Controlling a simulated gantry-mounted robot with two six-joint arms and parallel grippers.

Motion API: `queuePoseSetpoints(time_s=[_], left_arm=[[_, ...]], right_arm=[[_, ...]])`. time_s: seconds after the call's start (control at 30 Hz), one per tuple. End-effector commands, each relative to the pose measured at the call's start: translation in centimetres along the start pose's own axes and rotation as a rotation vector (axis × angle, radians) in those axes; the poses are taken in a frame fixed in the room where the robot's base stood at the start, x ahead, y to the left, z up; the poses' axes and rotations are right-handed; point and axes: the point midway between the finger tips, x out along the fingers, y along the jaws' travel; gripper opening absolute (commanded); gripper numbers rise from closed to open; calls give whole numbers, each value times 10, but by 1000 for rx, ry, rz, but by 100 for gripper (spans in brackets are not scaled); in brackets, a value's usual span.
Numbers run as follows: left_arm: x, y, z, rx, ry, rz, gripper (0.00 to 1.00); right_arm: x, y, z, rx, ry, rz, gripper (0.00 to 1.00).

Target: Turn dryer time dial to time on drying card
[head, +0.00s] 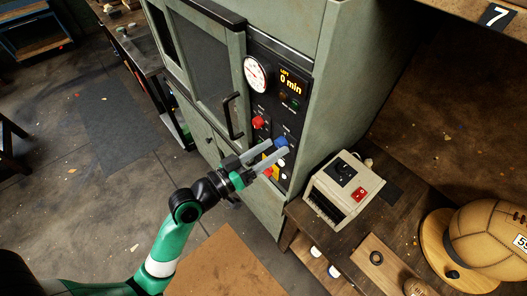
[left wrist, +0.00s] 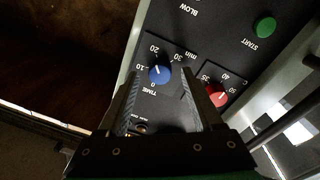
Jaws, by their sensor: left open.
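The dryer (head: 343,75) is a grey-green cabinet with a black control panel. Its blue TIME dial (left wrist: 160,75) shows in the left wrist view, marked 0, 10, 20 and 30 min; I cannot read its pointer exactly. In the head view the blue dial (head: 281,141) is at the fingertips. My left gripper (head: 279,151) is open, its fingers reaching toward the panel on either side of the dial; contact is not clear. The display (head: 290,86) reads LEFT 0 min. I cannot pick out a drying card. My right gripper is out of view.
A red dial (left wrist: 217,96) with 35 and 40 marks sits beside the blue one. A green START button (left wrist: 265,27) is farther off. A door handle (head: 232,116) juts out left of the panel. A beige box (head: 337,202) and leather ball (head: 490,240) are at right.

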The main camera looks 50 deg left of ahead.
Motion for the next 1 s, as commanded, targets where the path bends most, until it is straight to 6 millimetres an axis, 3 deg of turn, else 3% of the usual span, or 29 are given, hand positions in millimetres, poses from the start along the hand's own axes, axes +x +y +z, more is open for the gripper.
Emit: queuePoseSetpoints(time_s=[0.17,0.43,0.5,0.7,1.0], left_arm=[[-24,-2,1,-1,0,-4,67],[-90,-3,2,-1,3,-6,67],[-100,-1,-1,-3,-5,-9,67],[-114,0,0,0,-1,-2,67],[-115,0,0,0,0,1,67]], right_arm=[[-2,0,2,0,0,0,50],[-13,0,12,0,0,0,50],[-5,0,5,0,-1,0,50],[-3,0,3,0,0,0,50],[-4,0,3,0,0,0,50]])
